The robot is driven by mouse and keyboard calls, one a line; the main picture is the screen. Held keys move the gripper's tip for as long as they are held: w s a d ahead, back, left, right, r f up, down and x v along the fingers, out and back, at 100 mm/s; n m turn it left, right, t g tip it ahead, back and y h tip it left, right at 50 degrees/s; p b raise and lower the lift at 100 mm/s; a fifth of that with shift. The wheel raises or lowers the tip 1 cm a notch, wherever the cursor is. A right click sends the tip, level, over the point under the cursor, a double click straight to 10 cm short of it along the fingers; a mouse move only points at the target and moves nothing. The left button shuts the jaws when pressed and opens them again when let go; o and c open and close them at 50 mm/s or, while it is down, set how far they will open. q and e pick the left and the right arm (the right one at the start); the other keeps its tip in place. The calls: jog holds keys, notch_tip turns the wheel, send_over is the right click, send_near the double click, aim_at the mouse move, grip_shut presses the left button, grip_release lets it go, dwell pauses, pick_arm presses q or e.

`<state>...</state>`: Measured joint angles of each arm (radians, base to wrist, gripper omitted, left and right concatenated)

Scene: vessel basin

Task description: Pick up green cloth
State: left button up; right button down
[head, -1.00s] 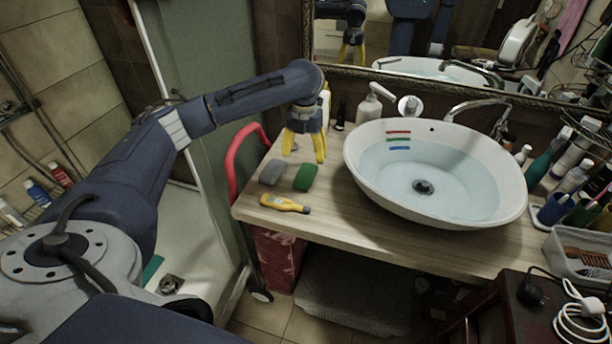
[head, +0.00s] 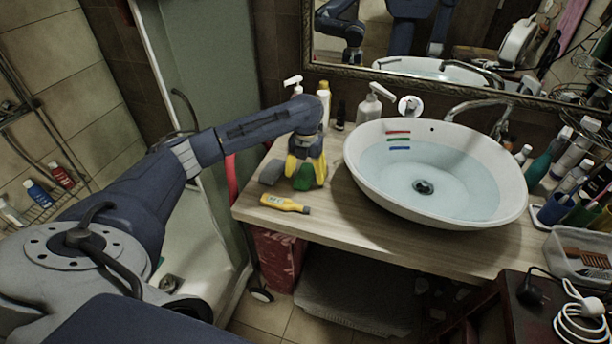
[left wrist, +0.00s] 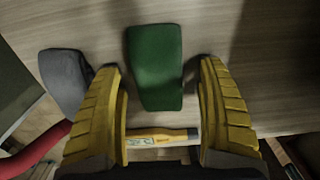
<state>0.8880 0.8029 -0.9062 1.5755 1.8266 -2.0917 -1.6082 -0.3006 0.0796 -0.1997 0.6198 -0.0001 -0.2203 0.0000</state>
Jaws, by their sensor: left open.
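The green cloth (head: 303,177) lies on the wooden counter left of the basin, partly hidden by my gripper in the head view. In the left wrist view the green cloth (left wrist: 155,66) is a dark green rounded block shape. My left gripper (head: 305,184) is low over it with yellow fingers pointing down. In the left wrist view its fingers (left wrist: 165,75) are open, with the cloth between and slightly beyond their tips. I cannot tell whether they touch it. My right gripper is not in view.
A grey cloth (head: 271,172) lies just left of the green one; it also shows in the left wrist view (left wrist: 66,80). A yellow tube (head: 284,203) lies in front. The white basin (head: 362,185) holds water at right. Bottles (head: 324,100) stand behind.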

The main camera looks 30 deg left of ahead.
aim_at(306, 172)
pick_arm(q)
jog(key=shift+f, duration=0.15)
jog(key=shift+c, duration=0.2)
jog(key=c, duration=1)
notch_tip(306, 172, up, 20)
jog(key=shift+r, duration=0.1)
dwell(0.4)
jog(key=shift+o, duration=1.2)
jog(key=c, duration=0.3)
